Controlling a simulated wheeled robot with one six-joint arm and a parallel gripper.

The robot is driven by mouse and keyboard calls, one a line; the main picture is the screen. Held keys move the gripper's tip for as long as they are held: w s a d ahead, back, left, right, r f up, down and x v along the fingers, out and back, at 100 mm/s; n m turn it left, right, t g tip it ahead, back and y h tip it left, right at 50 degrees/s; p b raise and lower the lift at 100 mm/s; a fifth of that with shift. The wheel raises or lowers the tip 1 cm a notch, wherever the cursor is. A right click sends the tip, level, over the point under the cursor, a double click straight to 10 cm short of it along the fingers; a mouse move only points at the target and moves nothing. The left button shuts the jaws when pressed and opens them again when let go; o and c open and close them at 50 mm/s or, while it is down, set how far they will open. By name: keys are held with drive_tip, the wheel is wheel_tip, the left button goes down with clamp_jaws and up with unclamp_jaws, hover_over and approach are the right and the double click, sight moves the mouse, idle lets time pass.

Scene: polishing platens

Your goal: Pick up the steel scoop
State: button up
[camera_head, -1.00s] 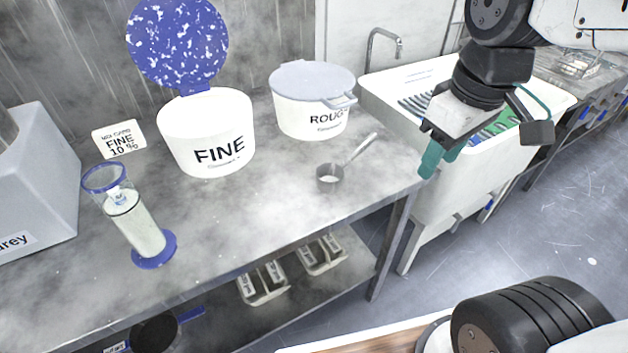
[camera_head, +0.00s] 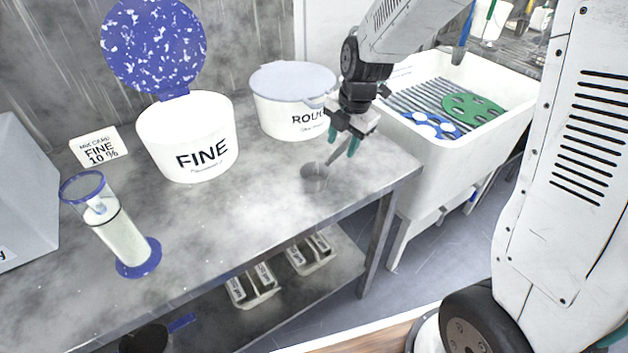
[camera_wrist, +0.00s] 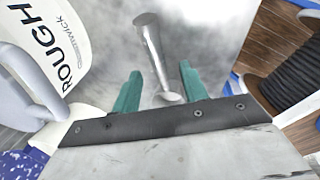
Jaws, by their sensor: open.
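The steel scoop (camera_head: 314,176) stands on the grey bench, its cup toward the front and its handle running up to the right under my gripper. My gripper (camera_head: 341,146) is open, pointing down just above the handle. In the wrist view my gripper (camera_wrist: 158,92) has a finger on each side of the handle, with gaps. I cannot tell its exact height above the handle.
The lidded ROUGH tub (camera_head: 290,118) stands close behind my gripper; it also shows at the wrist view's left (camera_wrist: 62,30). The open FINE tub (camera_head: 190,140), a clear cylinder (camera_head: 118,235) and a card (camera_head: 99,148) stand left. A white sink (camera_head: 470,140) is right. The bench front is clear.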

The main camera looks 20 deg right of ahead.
sight(340, 146)
drive_tip(key=f, duration=0.3)
drive_tip(key=w+f, duration=0.1)
drive_tip(key=f, duration=0.1)
drive_tip(key=shift+a+f, duration=0.1)
drive_tip(key=shift+a, duration=0.05)
clamp_jaws()
drive_tip(key=shift+r, duration=0.7)
wheel_tip(340, 146, up, 2)
drive_tip(key=shift+r, duration=0.15)
drive_tip(key=s+a, duration=0.2)
drive_tip(key=s, duration=0.5)
drive_tip(key=s+a+r, duration=0.1)
drive_tip(key=s+a, duration=0.2)
drive_tip(key=s, duration=0.5)
drive_tip(key=shift+a+r, duration=0.2)
drive_tip(key=shift+a, duration=0.15)
